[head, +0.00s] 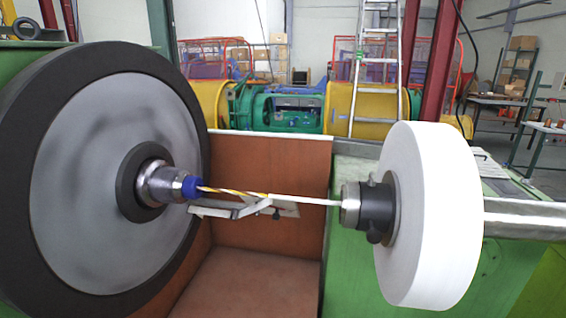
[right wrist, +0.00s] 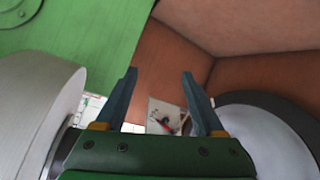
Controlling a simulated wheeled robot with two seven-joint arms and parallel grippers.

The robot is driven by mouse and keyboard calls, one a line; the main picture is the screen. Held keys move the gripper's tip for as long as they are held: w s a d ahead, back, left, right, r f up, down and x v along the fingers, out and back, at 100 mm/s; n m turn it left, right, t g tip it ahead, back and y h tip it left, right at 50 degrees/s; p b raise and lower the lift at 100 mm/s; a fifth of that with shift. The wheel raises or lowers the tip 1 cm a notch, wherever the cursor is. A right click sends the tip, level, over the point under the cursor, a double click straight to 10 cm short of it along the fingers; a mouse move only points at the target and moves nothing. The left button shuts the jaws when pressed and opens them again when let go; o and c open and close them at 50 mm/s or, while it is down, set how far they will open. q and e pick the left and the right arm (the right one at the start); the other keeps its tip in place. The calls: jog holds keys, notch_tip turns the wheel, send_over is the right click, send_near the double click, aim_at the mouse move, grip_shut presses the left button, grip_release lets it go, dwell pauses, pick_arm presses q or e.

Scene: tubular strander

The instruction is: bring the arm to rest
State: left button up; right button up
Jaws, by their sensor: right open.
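My right gripper (right wrist: 159,72) shows in the right wrist view, its two dark fingers spread apart with nothing held between them. Beyond the fingers is a small pale plate (right wrist: 158,108) with red and dark marks, too small to make out. Neither gripper shows in the head view, and my left gripper is in no view. A pale jointed bracket (head: 236,210) sits just below the strand.
A large grey disc with a black rim (head: 95,185) stands at the left, and a white wheel (head: 436,215) on a steel shaft (head: 525,218) at the right. Between them is a brown recess (head: 265,180). A green housing (head: 350,265) and a ladder (head: 378,60) also show.

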jog(key=s+f+g, duration=0.4)
jog(key=s+f, duration=0.8)
jog(key=f, duration=0.3)
jog(key=s+d+f+g, duration=0.1)
jog(key=s+f, duration=0.3)
jog(key=s, duration=0.4)
jog(key=s+d+f+g, duration=0.2)
jog(key=s+f+g, duration=0.1)
jog(key=s, duration=0.6)
jog(key=s+d+f+m+g, duration=0.1)
jog(key=s+f, duration=0.3)
jog(key=s, duration=0.4)
jog(key=shift+s+d+f+g, duration=0.2)
jog(key=shift+f+g, duration=0.1)
jog(key=shift+g, duration=0.6)
jog(key=shift+w, duration=0.1)
